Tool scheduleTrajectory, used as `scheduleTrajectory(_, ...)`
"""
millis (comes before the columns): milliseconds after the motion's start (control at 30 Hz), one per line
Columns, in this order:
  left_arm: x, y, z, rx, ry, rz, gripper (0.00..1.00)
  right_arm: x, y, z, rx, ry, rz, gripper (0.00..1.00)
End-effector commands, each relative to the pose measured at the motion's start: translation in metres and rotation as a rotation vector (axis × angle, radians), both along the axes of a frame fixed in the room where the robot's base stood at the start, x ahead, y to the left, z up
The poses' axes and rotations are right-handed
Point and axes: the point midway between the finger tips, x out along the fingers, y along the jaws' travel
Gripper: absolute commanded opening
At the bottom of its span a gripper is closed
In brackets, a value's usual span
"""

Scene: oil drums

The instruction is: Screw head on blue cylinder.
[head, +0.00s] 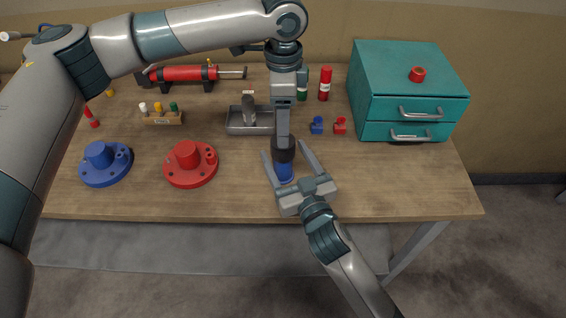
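The blue cylinder (285,174) stands upright near the front edge of the table, with a dark head (283,155) directly above it. The two look in contact, but I cannot tell how tightly they are joined. My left gripper (283,143) points straight down at the dark head from above. Its fingers show edge-on, so their gap is hidden. My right gripper (284,148) comes in from the front right, with its fingers spread on either side of the blue cylinder and a visible gap on the right.
A metal tray (235,129) holding a grey part (248,108) is behind. Blue (105,176) and red (178,180) flanged bases are at left. A teal drawer cabinet (375,90) stands at right. Small blue (317,125) and red (340,126) parts lie nearby. The front right tabletop is clear.

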Motion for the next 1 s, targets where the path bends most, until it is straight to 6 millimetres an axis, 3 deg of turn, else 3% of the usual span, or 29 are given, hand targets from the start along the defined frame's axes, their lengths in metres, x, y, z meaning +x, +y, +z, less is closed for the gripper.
scheduleTrajectory(333,0.000,0.000,0.000,0.000,0.000,0.000,0.65,0.042,0.016,0.000,0.000,0.000,0.000,0.69)
scheduleTrajectory(800,0.000,0.000,0.000,0.000,0.000,0.000,0.65,0.049,0.019,0.000,0.000,0.000,0.000,0.69)
scheduleTrajectory(1000,0.000,0.000,0.000,0.000,0.000,0.000,0.65,0.049,0.019,0.000,0.000,0.000,0.000,0.21)
